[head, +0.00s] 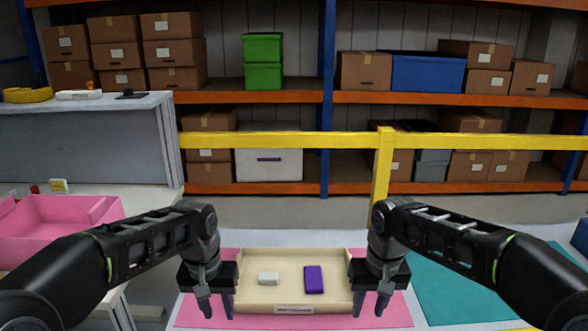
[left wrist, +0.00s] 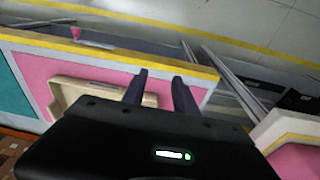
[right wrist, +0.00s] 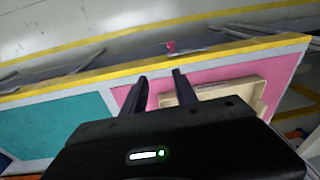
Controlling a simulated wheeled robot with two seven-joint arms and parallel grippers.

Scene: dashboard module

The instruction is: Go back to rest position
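My left gripper (head: 218,306) hangs fingers down at the left side of the beige tray (head: 293,257). My right gripper (head: 369,303) hangs at the tray's right side. Both grippers are open and empty, with gaps between the fingers; the left wrist view shows its fingers (left wrist: 158,88) apart, and the right wrist view shows the same (right wrist: 157,92). The tray lies on a pink mat (head: 200,311). In the tray are a white block (head: 268,278) at left and a purple block (head: 314,280) at right, apart from each other.
A pink bin (head: 60,222) stands on a table at the left. A teal mat (head: 465,287) lies right of the pink mat. A yellow rail (head: 285,141) and shelves with boxes (head: 176,52) stand behind. A grey cabinet (head: 85,137) is at the far left.

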